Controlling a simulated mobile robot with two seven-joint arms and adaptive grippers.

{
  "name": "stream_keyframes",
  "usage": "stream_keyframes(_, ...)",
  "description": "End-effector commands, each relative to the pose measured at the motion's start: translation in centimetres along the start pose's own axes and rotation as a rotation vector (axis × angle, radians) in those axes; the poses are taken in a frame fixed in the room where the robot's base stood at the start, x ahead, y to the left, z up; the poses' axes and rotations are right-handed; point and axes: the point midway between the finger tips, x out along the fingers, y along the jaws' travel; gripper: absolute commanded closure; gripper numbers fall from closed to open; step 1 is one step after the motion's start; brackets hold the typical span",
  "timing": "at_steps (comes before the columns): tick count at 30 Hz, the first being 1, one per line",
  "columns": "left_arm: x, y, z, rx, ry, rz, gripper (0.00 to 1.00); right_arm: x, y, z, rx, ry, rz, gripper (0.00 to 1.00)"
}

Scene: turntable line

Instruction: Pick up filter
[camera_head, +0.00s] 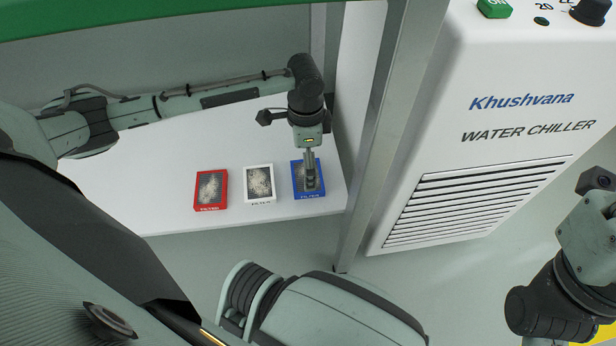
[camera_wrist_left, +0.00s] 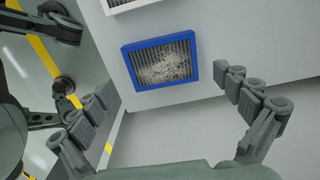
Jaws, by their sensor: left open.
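The blue filter (camera_head: 298,183), a framed rectangle with a grey dusty pleated face, lies flat at the right end of a row on the white shelf. It also shows in the left wrist view (camera_wrist_left: 160,62), whole and unobstructed. The red filter (camera_head: 210,190) and the white filter (camera_head: 259,182) lie to its left. My left gripper (camera_head: 310,181) points down over the blue filter and hides part of its face. In the left wrist view its fingers (camera_wrist_left: 168,88) are spread wide with nothing between them. My right arm shows at the right edge, its fingers outside the picture.
The white shelf (camera_head: 120,195) is bare left of the filters. A metal post (camera_head: 385,125) stands just right of the shelf. A white water chiller (camera_head: 490,110) stands beyond it. A green beam (camera_head: 130,14) crosses the top of the head view.

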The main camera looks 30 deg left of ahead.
Motion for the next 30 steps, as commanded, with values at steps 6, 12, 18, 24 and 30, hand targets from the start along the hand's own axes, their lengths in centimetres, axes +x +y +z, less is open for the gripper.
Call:
stream_keyframes(6, 3.7, -0.1, 0.4, -0.002, -0.002, 0.001, 0.00, -0.7, 0.0, -0.9, -0.008, 0.100, -0.028, 0.60)
stream_keyframes(12, 4.6, -0.1, 0.3, -0.001, 0.000, -0.001, 0.00, -0.3, -0.1, -0.8, -0.010, 0.106, -0.042, 0.60)
stream_keyframes(18, 4.5, -0.1, 0.3, -0.001, 0.000, -0.001, 0.09, -0.2, -0.1, -0.8, -0.010, 0.104, -0.041, 0.60)
stream_keyframes(24, 4.5, -0.1, 0.3, -0.001, 0.000, -0.001, 0.34, -0.2, -0.1, -0.8, -0.010, 0.105, -0.041, 0.60)
stream_keyframes(30, 4.5, -0.1, 0.3, -0.001, 0.000, -0.001, 0.44, -0.2, -0.1, -0.8, -0.010, 0.105, -0.042, 0.60)
